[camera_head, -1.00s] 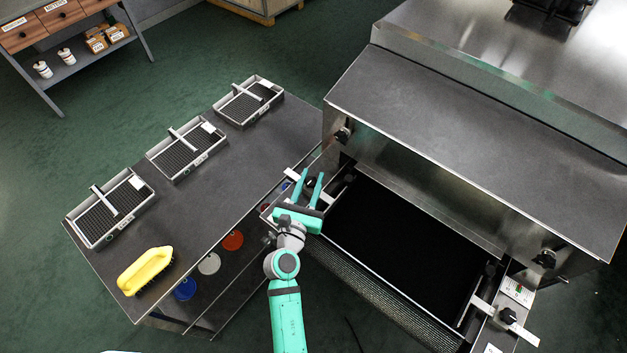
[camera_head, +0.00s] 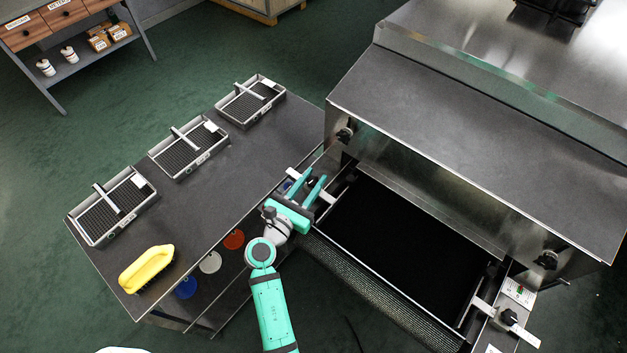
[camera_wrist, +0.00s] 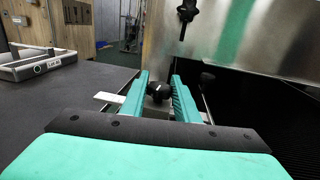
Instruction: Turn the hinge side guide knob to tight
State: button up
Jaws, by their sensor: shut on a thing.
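A black side guide knob (camera_wrist: 158,91) sits between the two teal fingers of my gripper (camera_wrist: 160,80) in the wrist view. My gripper is shut on it. In the head view my gripper (camera_head: 314,183) is at the left end of the dark conveyor belt (camera_head: 395,245), and the knob is mostly hidden by the fingers. A second guide knob (camera_head: 508,317) stands on a bracket at the belt's right end, clear of my gripper. I cannot read any tight or loose marking by the held knob.
The steel dryer hood (camera_head: 470,130) rises behind the belt, with a black knob (camera_head: 345,132) on its front left. A dark table (camera_head: 250,175) on the left bears several trays and a yellow brush (camera_head: 146,268). Green floor is open in front.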

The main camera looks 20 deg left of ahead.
jog(key=shift+w+m+h, duration=0.15)
jog(key=shift+m+h, duration=0.15)
jog(key=shift+h, duration=0.1)
jog(key=shift+d, duration=0.25)
jog(key=shift+c, duration=0.2)
jog(key=shift+s+a+f, duration=0.1)
jog(key=shift+s+a, duration=0.15)
jog(key=shift+a, duration=0.05)
jog(key=o, duration=1)
jog(key=shift+o, duration=0.3)
jog(key=shift+w+d, duration=0.1)
jog(key=shift+w, duration=0.1)
